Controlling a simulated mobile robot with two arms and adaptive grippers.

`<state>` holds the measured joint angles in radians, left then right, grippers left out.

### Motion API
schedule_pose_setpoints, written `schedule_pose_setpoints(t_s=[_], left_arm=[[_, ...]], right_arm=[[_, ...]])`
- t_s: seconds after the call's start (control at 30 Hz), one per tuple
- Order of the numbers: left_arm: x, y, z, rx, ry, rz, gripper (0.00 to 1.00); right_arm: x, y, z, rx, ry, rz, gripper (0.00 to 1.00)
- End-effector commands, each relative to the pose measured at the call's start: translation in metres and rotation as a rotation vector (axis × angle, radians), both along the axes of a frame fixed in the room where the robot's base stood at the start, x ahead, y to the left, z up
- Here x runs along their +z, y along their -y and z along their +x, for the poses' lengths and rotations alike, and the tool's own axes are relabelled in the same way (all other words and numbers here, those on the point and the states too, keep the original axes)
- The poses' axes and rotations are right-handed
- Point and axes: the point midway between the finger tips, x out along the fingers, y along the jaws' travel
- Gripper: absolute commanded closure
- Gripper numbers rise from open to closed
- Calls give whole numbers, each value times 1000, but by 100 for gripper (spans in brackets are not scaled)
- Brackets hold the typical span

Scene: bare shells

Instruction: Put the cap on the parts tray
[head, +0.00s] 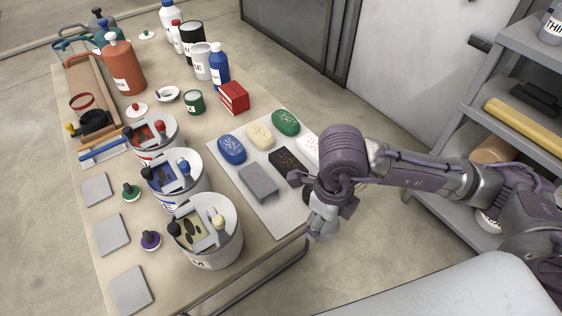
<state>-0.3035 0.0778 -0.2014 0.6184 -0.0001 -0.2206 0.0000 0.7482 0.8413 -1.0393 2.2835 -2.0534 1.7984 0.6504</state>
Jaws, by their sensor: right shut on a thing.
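My right gripper (318,228) points down by the near right edge of the table, beside the light mat. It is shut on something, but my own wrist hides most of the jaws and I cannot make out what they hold. Several knobbed caps are on the table: a green one (130,192), a purple one (150,240) and a red one (136,110). A small white dish (167,94) with little dark pieces lies farther back; I cannot tell whether it is the parts tray. My left gripper is out of view.
Three round tubs with open-topped inserts, the nearest (216,252), stand along the table's middle. A mat (277,205) carries several coloured blocks. Bottles, cans and a red box (234,97) stand behind. Flat grey plates (111,234) line the left edge. A shelf (497,97) stands right.

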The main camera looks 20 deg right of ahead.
Motion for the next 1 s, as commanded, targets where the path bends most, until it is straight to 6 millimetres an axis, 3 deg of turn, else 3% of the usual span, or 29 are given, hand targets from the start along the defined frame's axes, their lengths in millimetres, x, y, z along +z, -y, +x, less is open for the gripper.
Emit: schedule_pose_setpoints(t_s=[0.17,0.63,0.87,1.0], left_arm=[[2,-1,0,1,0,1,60],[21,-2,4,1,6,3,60],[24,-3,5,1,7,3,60],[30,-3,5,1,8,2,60]], right_arm=[[-4,-4,7,-85,-1,2,67],[-60,-48,91,-86,0,1,67],[-73,-54,104,-84,-1,-1,67],[-93,-53,103,-85,-4,-3,67]])
